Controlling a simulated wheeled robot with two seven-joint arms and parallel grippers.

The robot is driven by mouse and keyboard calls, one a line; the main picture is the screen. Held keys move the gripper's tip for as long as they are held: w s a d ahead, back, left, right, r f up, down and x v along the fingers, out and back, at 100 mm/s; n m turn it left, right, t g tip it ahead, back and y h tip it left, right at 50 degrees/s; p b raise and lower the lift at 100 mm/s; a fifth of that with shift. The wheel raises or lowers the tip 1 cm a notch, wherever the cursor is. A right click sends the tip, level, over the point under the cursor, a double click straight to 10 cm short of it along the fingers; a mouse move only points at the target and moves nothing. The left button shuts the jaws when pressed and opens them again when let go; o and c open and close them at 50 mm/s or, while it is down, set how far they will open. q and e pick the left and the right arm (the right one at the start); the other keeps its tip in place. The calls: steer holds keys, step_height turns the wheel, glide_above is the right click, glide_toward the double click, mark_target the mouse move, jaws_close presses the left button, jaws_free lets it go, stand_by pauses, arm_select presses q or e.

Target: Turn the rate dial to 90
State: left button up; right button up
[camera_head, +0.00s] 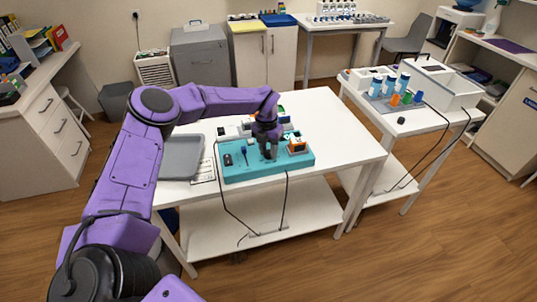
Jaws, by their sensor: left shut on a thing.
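A teal panel (240,174) lies near the front edge of the white table. Small controls stand on it, among them a dark block (228,159) at the left, a blue lever-like part (244,156) and an orange and white box (297,144) at the right. My left gripper (268,156) points down over the middle of the panel, its fingers low and shut on a small part there. The gripper hides that part, so the rate dial and its reading cannot be made out. My right gripper is out of view.
A grey tray (182,158) lies left of the panel. Two dark cables hang over the table's front edge. A second white table (425,122) at the right holds a rack of blue-capped bottles (390,86) and a white box. Bare tabletop (345,140) lies right of the panel.

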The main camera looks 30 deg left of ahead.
mark_target(268, 151)
arm_select(q)
steer(key=shift+m+b, duration=0.65)
steer(key=shift+m, duration=1.15)
steer(key=o, duration=1)
steer(key=shift+w, duration=0.1)
steer(key=shift+o, duration=0.2)
steer(key=shift+r, duration=0.1)
steer(key=shift+r, duration=0.4)
step_height(268, 151, up, 10)
steer(key=b, duration=0.2)
steer(key=shift+a+f, duration=0.2)
steer(key=shift+a, duration=0.1)
